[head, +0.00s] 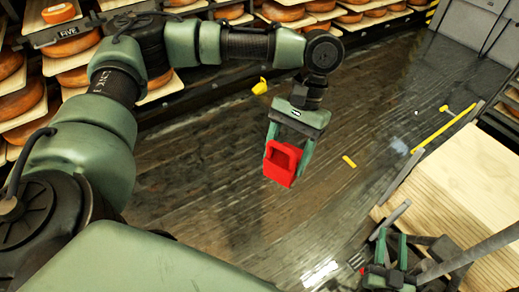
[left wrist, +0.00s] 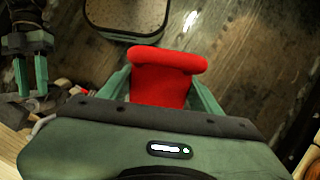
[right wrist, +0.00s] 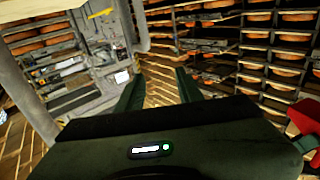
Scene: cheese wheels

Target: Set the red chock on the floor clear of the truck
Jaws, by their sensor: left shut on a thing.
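The red chock (head: 282,162) hangs in the air over the dark floor in the middle of the head view. My left gripper (head: 290,150) is shut on it, with a finger on either side. In the left wrist view the chock (left wrist: 160,80) sits between the fingers, and in the right wrist view part of it (right wrist: 303,117) shows at the right edge. The truck, seemingly the pale wooden deck (head: 450,180) with grey rails, stands at the right, apart from the chock. My right gripper (head: 392,250) is by the deck's near edge, its fingers apart and empty.
Shelves of cheese wheels (head: 75,45) line the back left. A yellow cup-like thing (head: 260,86) and a small yellow piece (head: 349,161) lie on the floor (head: 210,150). A yellow bar (head: 443,128) is near the deck. The middle floor is largely clear.

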